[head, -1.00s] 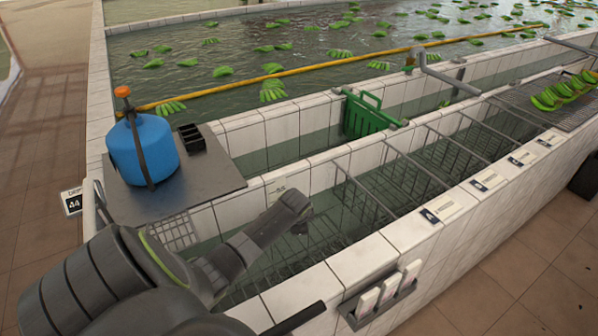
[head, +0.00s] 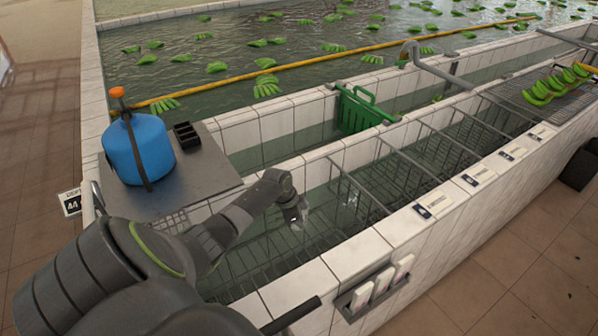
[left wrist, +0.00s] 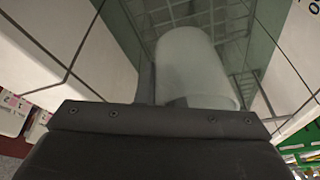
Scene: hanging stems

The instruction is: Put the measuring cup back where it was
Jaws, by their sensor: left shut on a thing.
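The measuring cup (left wrist: 196,65) is a pale, translucent cup that shows large in the left wrist view, just beyond the dark gripper body. My left gripper (head: 296,214) is shut on it and points down into the near tank, above the wire racks. In the head view only a small pale patch shows at the gripper, so the cup's outline and any handle are hard to make out. My right gripper is not in view.
A grey shelf (head: 200,182) with a blue jug (head: 140,150) and a small black holder (head: 187,136) stands left of my arm. White tiled walls (head: 372,256) edge the tank. Metal bars (head: 410,165) cross it to the right. A green gate (head: 358,112) stands behind.

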